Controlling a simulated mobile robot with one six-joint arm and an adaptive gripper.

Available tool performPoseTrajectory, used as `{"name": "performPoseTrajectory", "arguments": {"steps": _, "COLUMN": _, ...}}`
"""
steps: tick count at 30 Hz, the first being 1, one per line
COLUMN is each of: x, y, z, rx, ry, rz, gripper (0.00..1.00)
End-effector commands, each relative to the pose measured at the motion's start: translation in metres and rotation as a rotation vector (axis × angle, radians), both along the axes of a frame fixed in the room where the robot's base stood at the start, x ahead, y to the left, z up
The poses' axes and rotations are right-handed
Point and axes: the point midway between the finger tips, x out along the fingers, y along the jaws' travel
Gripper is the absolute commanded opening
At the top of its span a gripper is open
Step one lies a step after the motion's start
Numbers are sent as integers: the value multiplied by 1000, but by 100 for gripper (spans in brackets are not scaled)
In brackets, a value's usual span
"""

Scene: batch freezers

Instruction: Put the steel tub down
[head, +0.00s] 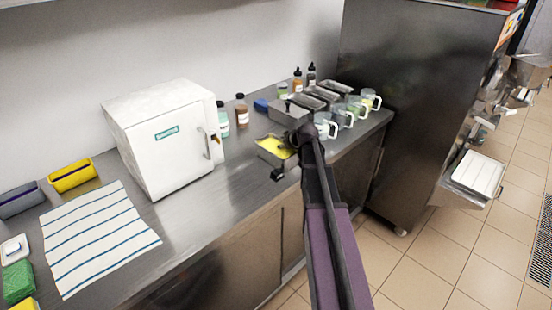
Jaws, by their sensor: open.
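A steel tub with yellow contents (268,156) is on the steel counter, right of the white cabinet; it looks level and at counter height. My gripper (282,162) is open at the right side of this tub. A dark finger part shows at the tub's front right corner, and my wrist hides the tub's right end. Whether a finger still touches the rim cannot be told. Behind it, several other steel tubs (288,115) stand in a row.
Several clear jugs with white handles (345,118) stand just right of my wrist. A white cabinet (165,140) stands to the left. Bottles (242,110) and a blue item (261,105) are behind. A striped towel (95,238) lies front left. The counter (215,205) before the tub is clear.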

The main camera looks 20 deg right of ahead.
Motion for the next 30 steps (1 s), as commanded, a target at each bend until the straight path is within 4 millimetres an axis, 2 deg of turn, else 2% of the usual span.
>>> {"name": "performPoseTrajectory", "arguments": {"steps": 16, "x": 0, "y": 0, "z": 0, "rx": 0, "ry": 0, "rz": 0, "gripper": 51}}
{"name": "performPoseTrajectory", "arguments": {"steps": 21, "x": 0, "y": 0, "z": 0, "rx": 0, "ry": 0, "rz": 0, "gripper": 1}}
{"name": "performPoseTrajectory", "arguments": {"steps": 30, "x": 0, "y": 1, "z": 0, "rx": 2, "ry": -1, "rz": -1, "gripper": 0}}
